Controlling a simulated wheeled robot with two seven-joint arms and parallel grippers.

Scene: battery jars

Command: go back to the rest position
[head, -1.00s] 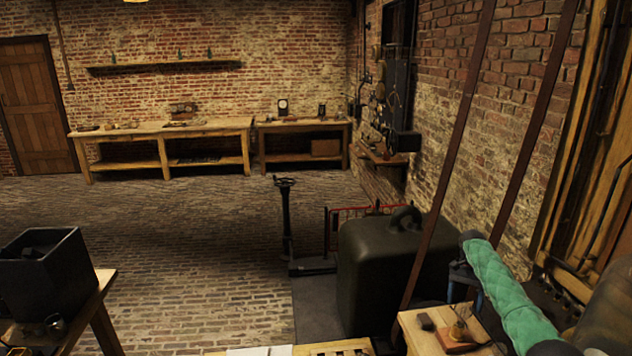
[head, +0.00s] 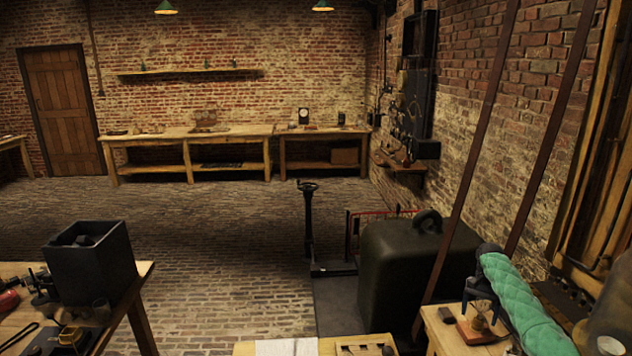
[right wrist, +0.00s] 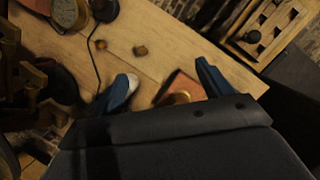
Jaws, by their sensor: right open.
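My right gripper (head: 480,305) is at the lower right of the head view, at the end of my green-sleeved arm. It hangs over a small wooden bench (head: 440,335). In the right wrist view its two blue fingers stand wide apart, with nothing held between them (right wrist: 164,74). A reddish-brown block with a round brass-coloured part (head: 480,330) lies on the bench below the gripper. It also shows near the right finger in the wrist view (right wrist: 181,88). My left gripper is out of view.
A black box (head: 92,270) stands on a workbench at the lower left. A large dark tank (head: 405,275) stands behind the small bench. A post with a wheel (head: 308,225) stands beside it. The brick floor (head: 210,240) in the middle is clear.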

